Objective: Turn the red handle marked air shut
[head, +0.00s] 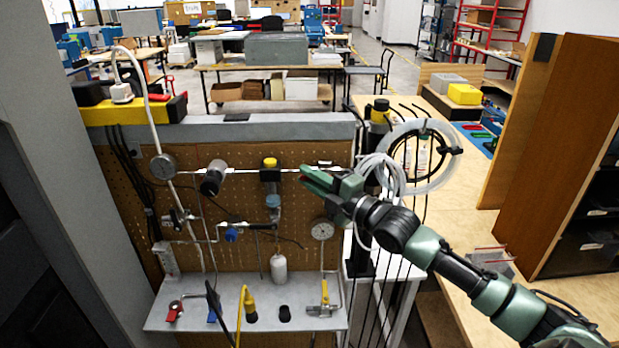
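A small red handle (174,312) sits on the grey shelf at the foot of the pegboard panel, at its left end. Its marking is too small to read, and I cannot tell its exact turn. My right gripper (304,175) reaches in from the right, in front of the upper right part of the panel. It is well above and to the right of the red handle and does not touch it. Its green fingers are seen at an angle that hides whether there is a gap between them. My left gripper is not in view.
The grey shelf (262,322) also carries a blue handle (212,315), a yellow handle (249,304) and a yellow-handled valve (324,298). Gauges and pipes cover the pegboard (305,207). A coiled clear hose (446,170) hangs right of the panel, close to my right arm.

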